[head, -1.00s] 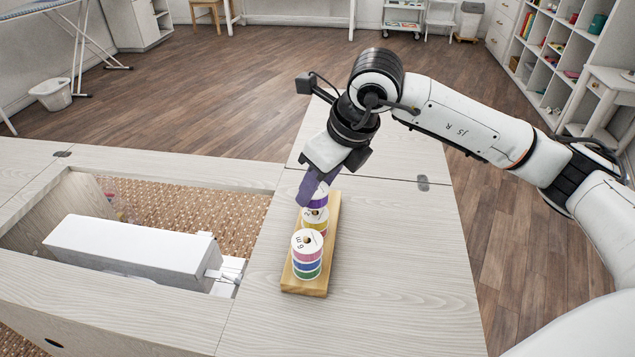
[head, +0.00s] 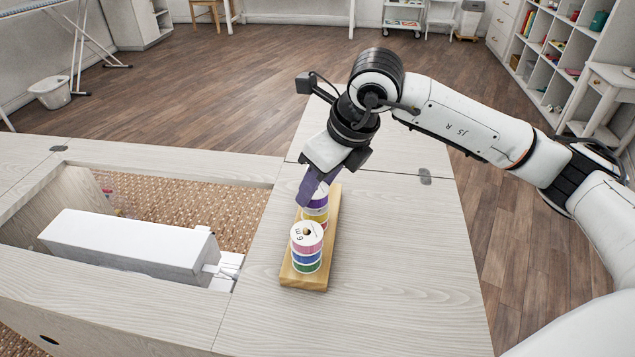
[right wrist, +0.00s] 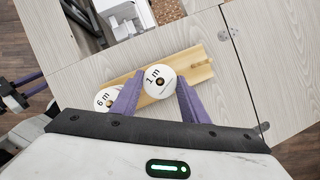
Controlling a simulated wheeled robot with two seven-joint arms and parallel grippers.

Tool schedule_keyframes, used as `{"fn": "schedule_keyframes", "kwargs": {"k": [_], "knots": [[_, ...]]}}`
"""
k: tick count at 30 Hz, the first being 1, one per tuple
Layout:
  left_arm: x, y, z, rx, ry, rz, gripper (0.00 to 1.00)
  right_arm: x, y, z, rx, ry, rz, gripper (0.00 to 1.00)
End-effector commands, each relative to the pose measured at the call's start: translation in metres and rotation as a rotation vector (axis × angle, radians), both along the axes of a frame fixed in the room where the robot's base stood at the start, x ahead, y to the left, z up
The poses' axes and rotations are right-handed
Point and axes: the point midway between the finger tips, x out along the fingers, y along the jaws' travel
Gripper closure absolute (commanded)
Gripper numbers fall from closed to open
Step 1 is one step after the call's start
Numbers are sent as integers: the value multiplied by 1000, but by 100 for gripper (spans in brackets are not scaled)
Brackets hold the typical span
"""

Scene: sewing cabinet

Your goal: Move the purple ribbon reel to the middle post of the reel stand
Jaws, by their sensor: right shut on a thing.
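The purple ribbon reel (head: 318,203) is between the fingers of my right gripper (head: 312,192), which is shut on it. In the right wrist view its white top face (right wrist: 160,81) reads "1 m". It is over the middle of the wooden reel stand (head: 327,262), right above a yellow and red stack (head: 318,217); I cannot tell whether they touch. The stand's far post (right wrist: 198,65) is bare. The near post holds a pink, blue and green stack (head: 307,249), marked "6 m". My left gripper (right wrist: 38,91) shows at the left edge of the right wrist view, fingers apart and empty.
The stand lies on the pale wooden cabinet top (head: 390,270), clear to its right. On the left is an open well with a white sewing machine (head: 125,246) in it. A dark hinge (head: 425,177) sits near the right edge.

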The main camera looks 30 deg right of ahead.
Motion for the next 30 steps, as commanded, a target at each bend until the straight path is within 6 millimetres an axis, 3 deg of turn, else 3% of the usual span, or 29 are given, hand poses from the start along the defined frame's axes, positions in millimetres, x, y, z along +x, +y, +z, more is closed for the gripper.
{"fn": "schedule_keyframes", "kwargs": {"k": [3,4,8,20,23,30], "knots": [[0,0,1,0,0,0,69,0,0,0,0,0,0,81],[0,0,1,0,-1,0,69,0,0,0,0,0,0,58],[0,0,1,-1,-1,-1,69,0,0,0,0,0,0,37],[0,-1,1,3,3,-5,69,0,0,0,0,0,0,37],[9,-16,23,-12,-20,-22,69,0,0,0,0,0,0,37],[8,-14,21,-8,-15,-23,69,-18,-8,51,-1,-6,1,37]]}}
